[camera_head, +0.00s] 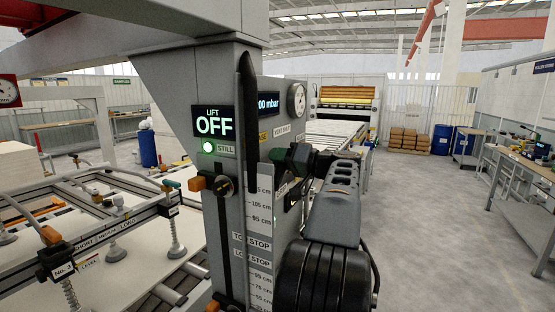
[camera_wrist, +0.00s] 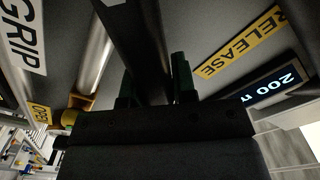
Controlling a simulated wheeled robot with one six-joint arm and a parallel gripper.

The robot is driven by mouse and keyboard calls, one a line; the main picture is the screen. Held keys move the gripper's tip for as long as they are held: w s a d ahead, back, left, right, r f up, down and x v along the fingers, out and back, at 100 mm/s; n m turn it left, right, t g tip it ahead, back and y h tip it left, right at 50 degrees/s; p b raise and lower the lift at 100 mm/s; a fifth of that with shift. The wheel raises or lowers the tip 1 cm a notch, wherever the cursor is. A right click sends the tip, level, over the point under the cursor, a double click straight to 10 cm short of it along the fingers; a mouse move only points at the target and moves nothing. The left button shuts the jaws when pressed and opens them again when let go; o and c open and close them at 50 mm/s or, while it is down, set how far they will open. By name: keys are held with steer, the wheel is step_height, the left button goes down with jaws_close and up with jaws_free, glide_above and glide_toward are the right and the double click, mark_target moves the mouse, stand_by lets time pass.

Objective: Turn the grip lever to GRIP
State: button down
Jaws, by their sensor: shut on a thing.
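The grip lever, a long dark bar (camera_wrist: 146,35), runs between the two green-tipped fingers of my gripper (camera_wrist: 154,85) in the wrist view. My gripper is shut on it. In the head view my gripper (camera_head: 284,155) reaches the right face of the grey control column. A dark upright bar (camera_head: 247,110) stands at the column's edge beside it and appears to be the lever. In the wrist view a white GRIP label (camera_wrist: 24,38) is at the left and a yellow RELEASE label (camera_wrist: 240,45) at the right. The lever lies between them. Its pivot is hidden.
The column's screen (camera_head: 214,123) reads LIFT OFF, with a green lamp marked STILL. A pressure display (camera_wrist: 275,86) shows 200. A round gauge (camera_head: 297,99) sits above my gripper. A suction frame (camera_head: 120,222) is at the left. Open floor (camera_head: 440,220) lies at the right.

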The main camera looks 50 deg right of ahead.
steer(key=c, duration=0.9)
jaws_free()
steer(key=shift+a, duration=0.1)
